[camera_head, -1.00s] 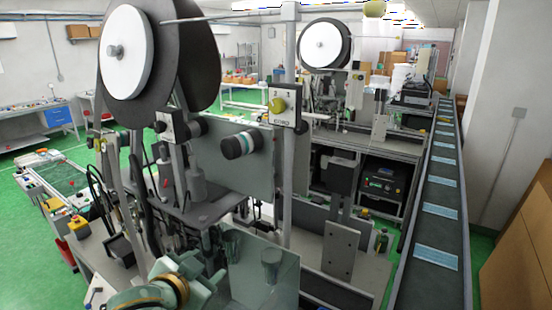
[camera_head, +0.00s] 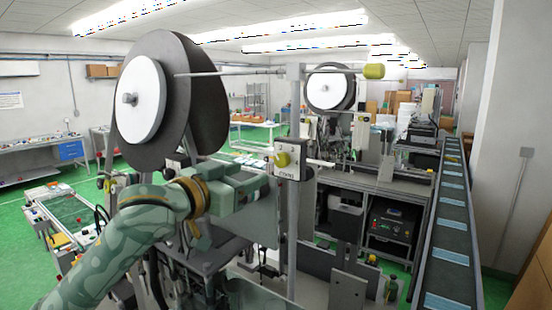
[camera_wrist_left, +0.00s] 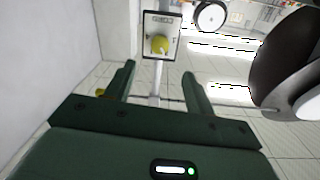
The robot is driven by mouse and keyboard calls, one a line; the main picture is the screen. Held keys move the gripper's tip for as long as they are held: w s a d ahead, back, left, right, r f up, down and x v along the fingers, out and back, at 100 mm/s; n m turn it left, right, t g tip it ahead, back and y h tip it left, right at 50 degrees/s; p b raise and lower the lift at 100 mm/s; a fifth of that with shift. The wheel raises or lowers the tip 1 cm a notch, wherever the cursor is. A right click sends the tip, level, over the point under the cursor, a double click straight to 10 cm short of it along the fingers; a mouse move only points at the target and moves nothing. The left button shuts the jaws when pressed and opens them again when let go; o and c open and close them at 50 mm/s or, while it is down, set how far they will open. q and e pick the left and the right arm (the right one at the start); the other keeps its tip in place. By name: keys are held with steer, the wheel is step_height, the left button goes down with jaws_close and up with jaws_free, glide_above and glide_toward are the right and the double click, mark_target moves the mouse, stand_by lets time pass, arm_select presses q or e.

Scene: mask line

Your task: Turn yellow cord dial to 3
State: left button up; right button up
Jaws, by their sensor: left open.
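The yellow cord dial (camera_head: 283,159) is a round knob on the face of a small pale panel (camera_head: 291,172) fixed to a grey post. Lettering shows below the knob and small marks around it, too small to read surely. I cannot tell which number the dial points at. My left gripper (camera_head: 262,178) reaches from the left toward the panel, just left of and below the dial. In the left wrist view the open fingers (camera_wrist_left: 160,85) are empty, and the dial (camera_wrist_left: 160,44) shows beyond their tips, roughly centred between them. My right gripper is not in view.
A big dark reel with a white hub (camera_head: 141,98) stands above my left arm. A thin horizontal rod with a yellow end knob (camera_head: 374,71) crosses above the panel. A conveyor with blue masks (camera_head: 446,262) runs along the right. Machine parts crowd the space below.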

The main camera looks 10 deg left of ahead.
mark_target(279, 161)
arm_select(q)
steer(key=p+x, duration=0.2)
steer(key=x, duration=0.8)
steer(key=shift+w+p, duration=0.15)
steer(key=shift+p, duration=0.15)
steer(key=shift+w+d, duration=0.2)
steer(key=shift+w, duration=0.1)
steer(key=c, duration=1)
